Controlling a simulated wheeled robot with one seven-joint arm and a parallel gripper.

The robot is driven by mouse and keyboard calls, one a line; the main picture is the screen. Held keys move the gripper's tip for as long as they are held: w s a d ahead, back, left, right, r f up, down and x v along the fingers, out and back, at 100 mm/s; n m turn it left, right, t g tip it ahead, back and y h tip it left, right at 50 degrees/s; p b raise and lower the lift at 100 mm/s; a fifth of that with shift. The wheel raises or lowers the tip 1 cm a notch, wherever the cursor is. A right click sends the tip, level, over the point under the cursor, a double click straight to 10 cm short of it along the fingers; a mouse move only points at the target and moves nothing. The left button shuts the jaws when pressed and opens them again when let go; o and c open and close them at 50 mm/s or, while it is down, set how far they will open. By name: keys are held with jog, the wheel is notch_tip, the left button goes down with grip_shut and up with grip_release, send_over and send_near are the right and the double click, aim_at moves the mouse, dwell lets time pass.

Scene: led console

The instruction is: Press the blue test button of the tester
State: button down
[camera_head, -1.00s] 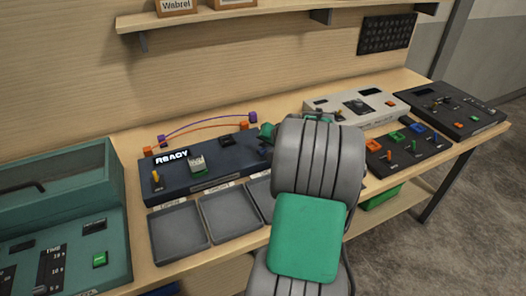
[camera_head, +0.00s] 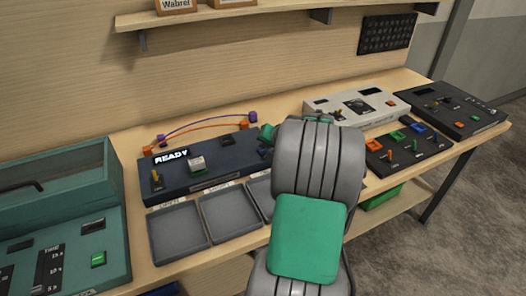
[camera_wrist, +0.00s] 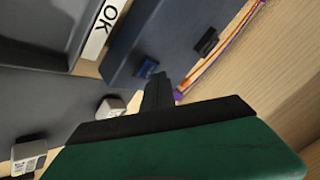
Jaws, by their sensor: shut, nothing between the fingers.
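The tester (camera_head: 215,177) is a dark blue box on the bench, with a lit READY display (camera_head: 171,156) at its left end. Its blue button (camera_wrist: 147,68) shows in the wrist view, on the dark face just beyond my fingertips. My gripper (camera_wrist: 158,80) is shut and empty, its dark fingers pointing toward the button. The fingertips look very close to it, but I cannot tell whether they touch. In the head view my arm hides the gripper and most of the tester's right end.
Grey trays (camera_head: 205,219) line the front of the tester; one bears an OK label (camera_wrist: 105,20). Orange and purple leads (camera_head: 205,127) arch behind it. A teal console (camera_head: 110,230) stands left, other consoles (camera_head: 357,107) right. Small grey pieces (camera_wrist: 111,105) show near my gripper.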

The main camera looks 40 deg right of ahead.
aim_at(264, 152)
jog(key=shift+f+b, duration=0.35)
jog(key=shift+f, duration=0.15)
dwell(0.6)
jog(key=shift+r+p, duration=0.45)
jog(key=shift+r, duration=0.4)
jog(key=shift+r, duration=0.1)
jog(key=shift+r+p, duration=1.55)
jog(key=shift+r, duration=1)
jog(key=shift+a+f, duration=0.1)
